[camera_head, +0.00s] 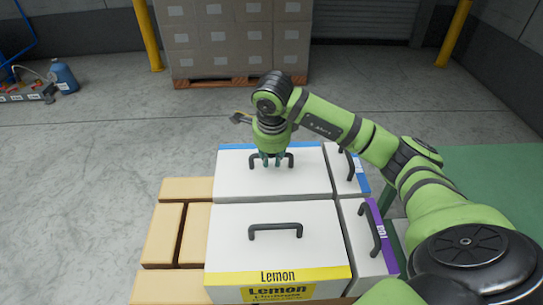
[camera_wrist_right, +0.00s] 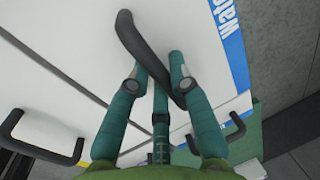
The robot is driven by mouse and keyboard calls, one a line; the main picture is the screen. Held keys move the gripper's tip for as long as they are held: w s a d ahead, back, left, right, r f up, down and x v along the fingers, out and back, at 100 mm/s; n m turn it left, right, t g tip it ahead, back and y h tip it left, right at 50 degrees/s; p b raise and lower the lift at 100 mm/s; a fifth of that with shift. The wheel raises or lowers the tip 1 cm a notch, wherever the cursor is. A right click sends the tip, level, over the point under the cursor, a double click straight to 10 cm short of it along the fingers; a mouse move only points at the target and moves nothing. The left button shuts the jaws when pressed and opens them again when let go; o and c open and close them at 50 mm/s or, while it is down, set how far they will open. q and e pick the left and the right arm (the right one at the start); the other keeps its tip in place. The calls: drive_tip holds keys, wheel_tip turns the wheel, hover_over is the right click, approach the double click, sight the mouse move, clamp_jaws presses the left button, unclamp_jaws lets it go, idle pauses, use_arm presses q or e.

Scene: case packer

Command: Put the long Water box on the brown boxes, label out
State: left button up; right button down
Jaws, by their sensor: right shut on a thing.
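The long white Water box (camera_head: 235,177) has a blue strip on its far edge and a black handle on top. Its "Wat..." lettering shows in the wrist view (camera_wrist_right: 228,30). My right gripper (camera_head: 275,162) points down at this box and is shut on its handle (camera_wrist_right: 142,45). The box sits level with its neighbours, behind the white Lemon box (camera_head: 235,250); I cannot tell whether it is lifted. Brown boxes (camera_head: 163,235) show at the left, lower than the white boxes. My left gripper is out of view.
To the right stand a smaller white box with a blue strip (camera_head: 338,175) and one with a purple strip (camera_head: 360,240), both with handles. Behind is a pallet of cartons (camera_head: 235,45). The floor at the left is open, with a blue jug (camera_head: 63,77) far off.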

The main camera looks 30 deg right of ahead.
drive_tip(key=shift+f, duration=0.1)
drive_tip(key=c, duration=1.1)
unclamp_jaws()
drive_tip(key=shift+o, duration=0.2)
drive_tip(key=shift+s+f, duration=0.15)
drive_tip(key=shift+f, duration=0.05)
drive_tip(key=shift+r, duration=0.55)
drive_tip(key=v, duration=1.1)
